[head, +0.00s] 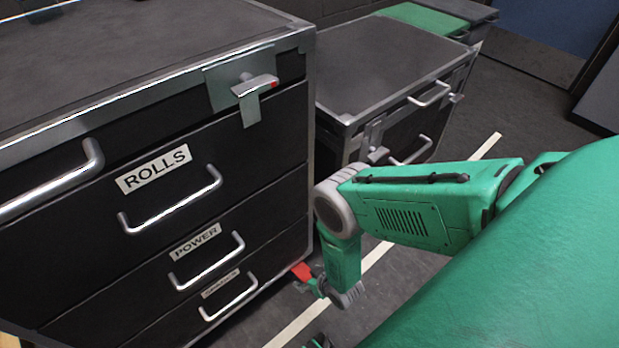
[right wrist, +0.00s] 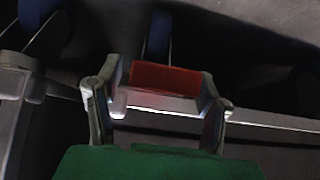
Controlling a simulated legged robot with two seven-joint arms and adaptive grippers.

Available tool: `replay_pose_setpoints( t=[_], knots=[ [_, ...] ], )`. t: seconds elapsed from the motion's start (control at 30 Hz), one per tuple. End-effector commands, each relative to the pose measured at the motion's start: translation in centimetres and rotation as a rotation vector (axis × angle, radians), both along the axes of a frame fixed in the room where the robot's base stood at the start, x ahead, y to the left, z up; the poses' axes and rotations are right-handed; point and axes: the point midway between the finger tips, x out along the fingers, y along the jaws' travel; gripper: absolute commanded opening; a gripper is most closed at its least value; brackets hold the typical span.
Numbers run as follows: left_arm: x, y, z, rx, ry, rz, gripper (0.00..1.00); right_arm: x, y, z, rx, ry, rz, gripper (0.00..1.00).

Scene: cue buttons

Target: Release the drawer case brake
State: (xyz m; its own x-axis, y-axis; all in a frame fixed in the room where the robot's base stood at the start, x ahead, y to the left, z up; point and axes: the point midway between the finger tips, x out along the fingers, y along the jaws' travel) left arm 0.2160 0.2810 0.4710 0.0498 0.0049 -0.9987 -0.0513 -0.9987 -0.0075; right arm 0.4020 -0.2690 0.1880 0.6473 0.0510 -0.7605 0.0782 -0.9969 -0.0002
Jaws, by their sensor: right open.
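The dark drawer case (head: 75,265) stands at the left of the head view, with metal handles and labels such as ROLLS. A small red tab (head: 301,271), which looks like the brake pedal, sits low by the case's bottom right corner. My right gripper (head: 317,286) reaches down beside it. In the right wrist view the red tab (right wrist: 165,77) lies between the two parted fingers, just beyond the green palm. The fingers are open; I cannot tell whether they touch it. My left gripper is not in view.
A second drawer case (head: 385,65) stands behind, with a green-topped one (head: 425,19) further back. A silver latch with a red tip (head: 254,86) is on the near case's top drawer. Blue-wheeled casters (right wrist: 155,40) show near the red tab. Grey floor with a pale line (head: 300,322) is on the right.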

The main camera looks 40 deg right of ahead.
Motion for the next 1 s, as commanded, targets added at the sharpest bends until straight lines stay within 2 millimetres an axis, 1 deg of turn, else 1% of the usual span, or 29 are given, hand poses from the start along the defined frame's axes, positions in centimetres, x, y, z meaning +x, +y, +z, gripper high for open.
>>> replay_pose_setpoints(
  t=[0.13, 0.27, 0.6, 0.73, 0.83, 1.0],
  knots=[
    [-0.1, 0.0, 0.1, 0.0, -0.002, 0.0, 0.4, -0.3, 0.0, 0.4, 0.0, 0.0, 0.0, 0.62],
    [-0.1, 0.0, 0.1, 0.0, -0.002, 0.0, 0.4, -1.3, -0.1, 1.5, 0.0, 0.001, 0.0, 0.62],
    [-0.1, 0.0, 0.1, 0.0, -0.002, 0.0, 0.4, -5.4, -0.4, 6.3, 0.0, 0.003, -0.001, 0.62],
    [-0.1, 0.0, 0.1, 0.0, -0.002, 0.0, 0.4, -6.7, -0.5, 7.7, 0.0, 0.003, -0.001, 0.62],
    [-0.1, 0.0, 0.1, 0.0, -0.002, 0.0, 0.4, -7.3, -0.6, 8.5, 0.001, 0.001, -0.001, 0.62],
    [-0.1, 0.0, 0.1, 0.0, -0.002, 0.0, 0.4, -7.7, -0.6, 9.0, 0.0, 0.001, 0.0, 0.62]
  ],
)
